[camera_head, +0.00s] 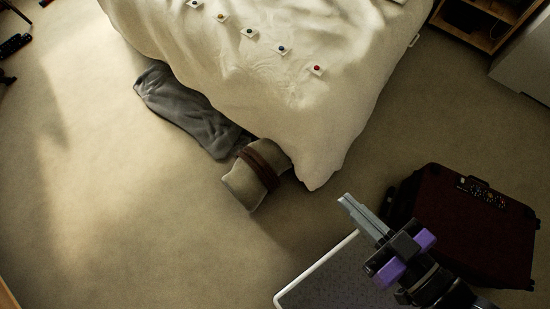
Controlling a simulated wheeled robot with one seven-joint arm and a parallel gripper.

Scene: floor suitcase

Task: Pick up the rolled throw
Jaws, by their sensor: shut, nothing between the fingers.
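The rolled throw (243,187) is a beige roll with a dark brown band around it. It lies on the carpet against the near corner of the bed cover, and its far end meets the hanging cloth. My gripper (346,202) is to the right of the throw and clearly apart from it. Its fingers are together and hold nothing.
A bed with a cream cover (250,70) fills the top middle, with several small cards on it. A grey cloth (185,105) lies beside the bed. A dark red suitcase (460,228) is on the right. Carpet (130,220) on the left is clear.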

